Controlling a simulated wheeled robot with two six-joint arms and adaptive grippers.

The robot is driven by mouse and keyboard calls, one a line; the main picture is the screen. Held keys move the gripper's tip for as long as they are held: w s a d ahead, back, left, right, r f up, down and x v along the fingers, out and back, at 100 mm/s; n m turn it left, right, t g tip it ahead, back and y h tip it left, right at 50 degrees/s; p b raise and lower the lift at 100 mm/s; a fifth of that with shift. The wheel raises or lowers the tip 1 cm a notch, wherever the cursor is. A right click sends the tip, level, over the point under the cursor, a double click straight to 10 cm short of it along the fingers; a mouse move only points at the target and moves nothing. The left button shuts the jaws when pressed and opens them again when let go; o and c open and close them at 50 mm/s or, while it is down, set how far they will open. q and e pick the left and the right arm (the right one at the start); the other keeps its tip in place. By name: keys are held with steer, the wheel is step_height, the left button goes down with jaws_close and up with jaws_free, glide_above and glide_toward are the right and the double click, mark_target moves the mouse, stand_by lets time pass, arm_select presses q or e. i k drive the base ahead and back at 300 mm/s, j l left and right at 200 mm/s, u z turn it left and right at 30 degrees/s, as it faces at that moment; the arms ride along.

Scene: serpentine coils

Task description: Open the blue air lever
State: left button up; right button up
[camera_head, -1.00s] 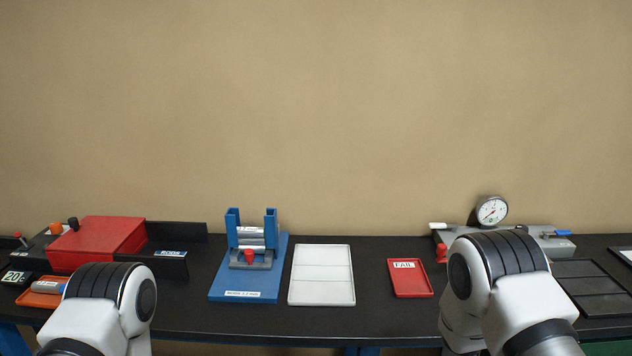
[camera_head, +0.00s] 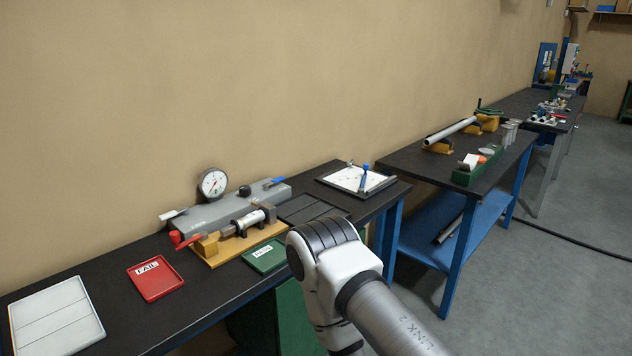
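The blue lever (camera_head: 277,182) is a small flat handle at the right end of the top of a grey test block (camera_head: 222,213). A round dial gauge (camera_head: 213,183) stands on the block's back left. A black knob (camera_head: 245,191) sits between gauge and lever. A white lever (camera_head: 172,214) and a red knob (camera_head: 176,237) are at the block's left end. My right arm comes in from the lower right, in front of the bench; its gripper is out of view. My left arm and gripper are not in view.
A red FAIL tray (camera_head: 155,279), green PASS tray (camera_head: 262,258), white tray (camera_head: 55,318) and clipboard (camera_head: 352,179) lie around. A second bench (camera_head: 400,159) stands right; open floor is beyond.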

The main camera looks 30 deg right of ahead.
mark_target(280, 179)
steer(key=z, duration=0.8)
steer(key=i+l+z, duration=0.15)
steer(key=i+l, duration=0.35)
